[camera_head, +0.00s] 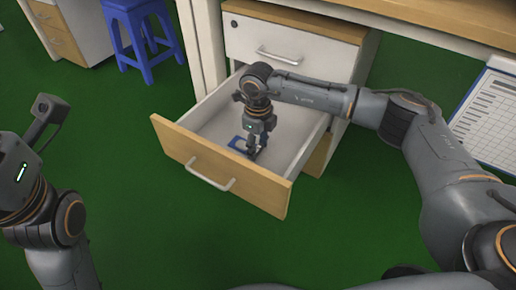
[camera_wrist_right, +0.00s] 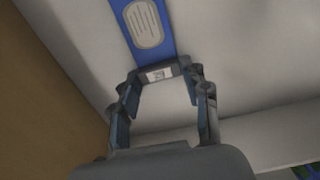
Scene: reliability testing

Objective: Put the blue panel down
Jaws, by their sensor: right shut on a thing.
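The blue panel (camera_head: 236,142) shows partly in the head view, low inside the open drawer (camera_head: 222,168). In the right wrist view the blue panel (camera_wrist_right: 147,24) is a blue strip with a pale, lined oval on it. Its near end, with a small white label, lies between my right fingertips (camera_wrist_right: 160,73). My right gripper (camera_head: 253,153) points down into the drawer and is shut on the panel. I cannot tell whether the panel touches the drawer floor. My left arm is at the left edge; its fingers are not in view.
The drawer's wooden front (camera_head: 222,166) and side walls surround my right gripper. The white cabinet (camera_head: 290,52) stands behind it under a wooden desktop (camera_head: 440,22). A blue stool (camera_head: 140,32) stands at the back left. A printed sheet (camera_head: 490,118) hangs at right. Green floor is clear in front.

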